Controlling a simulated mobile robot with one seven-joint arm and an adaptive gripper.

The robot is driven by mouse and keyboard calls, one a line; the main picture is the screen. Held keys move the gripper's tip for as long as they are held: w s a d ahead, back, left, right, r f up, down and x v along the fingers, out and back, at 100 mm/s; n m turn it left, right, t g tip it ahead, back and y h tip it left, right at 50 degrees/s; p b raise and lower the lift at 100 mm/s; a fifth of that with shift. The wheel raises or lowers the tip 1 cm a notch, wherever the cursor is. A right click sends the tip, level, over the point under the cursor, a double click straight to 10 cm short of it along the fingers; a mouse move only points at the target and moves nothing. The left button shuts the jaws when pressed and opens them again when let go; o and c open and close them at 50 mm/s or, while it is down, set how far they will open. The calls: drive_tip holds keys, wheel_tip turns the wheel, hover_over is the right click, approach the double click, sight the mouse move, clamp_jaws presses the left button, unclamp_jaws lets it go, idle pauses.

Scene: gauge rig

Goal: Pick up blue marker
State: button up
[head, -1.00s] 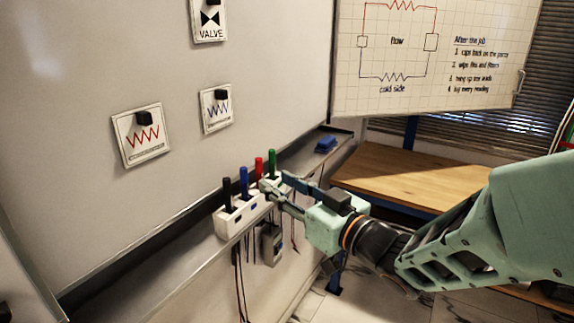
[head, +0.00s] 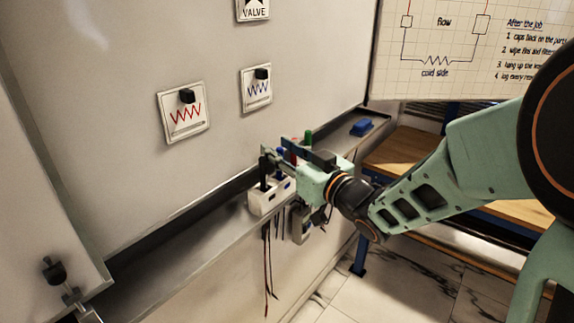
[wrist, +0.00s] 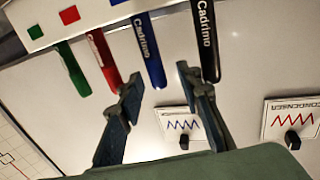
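The blue marker (wrist: 148,45) stands in a white marker holder (head: 262,203) on the board's ledge, between the red marker (wrist: 104,58) and the black marker (wrist: 205,38). My gripper (wrist: 160,72) is open. In the wrist view, which is upside down, the blue marker's free end lies between the two fingertips, closer to the left one. The right fingertip overlaps the black marker's edge. I cannot tell whether either finger touches a marker. In the head view my gripper (head: 275,157) is at the markers and hides part of them.
A green marker (wrist: 73,66) stands at the holder's end. A blue eraser (head: 362,127) lies farther along the ledge. Red (head: 184,113) and blue (head: 256,88) zigzag panels with black knobs are on the board. Cables hang below the holder.

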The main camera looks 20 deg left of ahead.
drive_tip(key=shift+c, duration=0.5)
clamp_jaws()
drive_tip(key=shift+r, duration=0.1)
